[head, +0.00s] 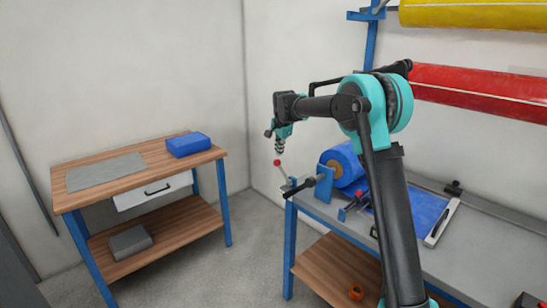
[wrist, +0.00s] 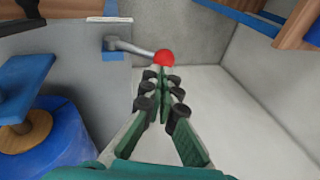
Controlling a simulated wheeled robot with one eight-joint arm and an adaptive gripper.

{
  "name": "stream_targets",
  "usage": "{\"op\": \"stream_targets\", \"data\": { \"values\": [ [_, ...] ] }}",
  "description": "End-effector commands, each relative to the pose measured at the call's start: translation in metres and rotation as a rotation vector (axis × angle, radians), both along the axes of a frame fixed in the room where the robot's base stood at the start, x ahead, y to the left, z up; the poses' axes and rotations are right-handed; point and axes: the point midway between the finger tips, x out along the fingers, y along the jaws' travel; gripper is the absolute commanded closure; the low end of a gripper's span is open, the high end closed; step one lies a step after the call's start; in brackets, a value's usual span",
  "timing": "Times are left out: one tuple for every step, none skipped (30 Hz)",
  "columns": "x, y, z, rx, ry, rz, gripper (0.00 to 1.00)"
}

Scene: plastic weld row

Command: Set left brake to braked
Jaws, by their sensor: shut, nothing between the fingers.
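The brake lever at the left end of the grey table carries a red ball knob (head: 277,162). In the head view its thin rod rises up and leftward from the table corner. In the wrist view the red knob (wrist: 165,57) sits on a grey rod (wrist: 135,48) that runs left to a small blue bracket. My gripper (head: 281,150) points down just above and beside the knob. In the wrist view my gripper (wrist: 159,72) has its fingertips together right at the knob's near edge, with nothing between them. I cannot tell whether they touch the knob.
A blue film roll (head: 345,165) in a blue stand lies right of the lever, with a black handle (head: 312,183) close by. A wooden bench (head: 130,190) with a blue box (head: 188,144) stands left. The space between bench and table is free.

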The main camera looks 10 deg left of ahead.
Motion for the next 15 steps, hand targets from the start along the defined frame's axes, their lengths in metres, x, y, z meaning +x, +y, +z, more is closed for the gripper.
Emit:
{"op": "stream_targets", "data": {
  "values": [
    [-0.004, 0.000, 0.013, 0.000, 0.000, 0.000, 1.00],
    [-0.006, 0.000, 0.019, 0.000, 0.000, 0.001, 1.00],
    [-0.008, 0.000, 0.028, 0.000, 0.000, 0.001, 1.00],
    [-0.010, -0.001, 0.034, 0.000, 0.001, 0.001, 1.00],
    [-0.011, -0.001, 0.040, 0.000, 0.001, 0.001, 1.00],
    [-0.014, -0.001, 0.048, 0.000, 0.001, 0.001, 1.00],
    [-0.015, -0.002, 0.054, 0.000, 0.001, 0.001, 1.00],
    [-0.017, -0.002, 0.059, 0.000, 0.001, 0.001, 1.00],
    [-0.018, -0.002, 0.066, 0.000, 0.001, 0.001, 1.00],
    [-0.020, -0.003, 0.070, 0.001, 0.001, 0.000, 1.00],
    [-0.021, -0.003, 0.075, 0.001, 0.001, 0.000, 1.00],
    [-0.022, -0.003, 0.079, 0.001, 0.001, 0.000, 1.00],
    [-0.023, -0.003, 0.083, 0.001, 0.001, 0.000, 1.00],
    [-0.024, -0.003, 0.085, 0.001, 0.001, 0.000, 1.00],
    [-0.024, -0.004, 0.088, 0.001, 0.001, 0.000, 1.00]
  ]
}}
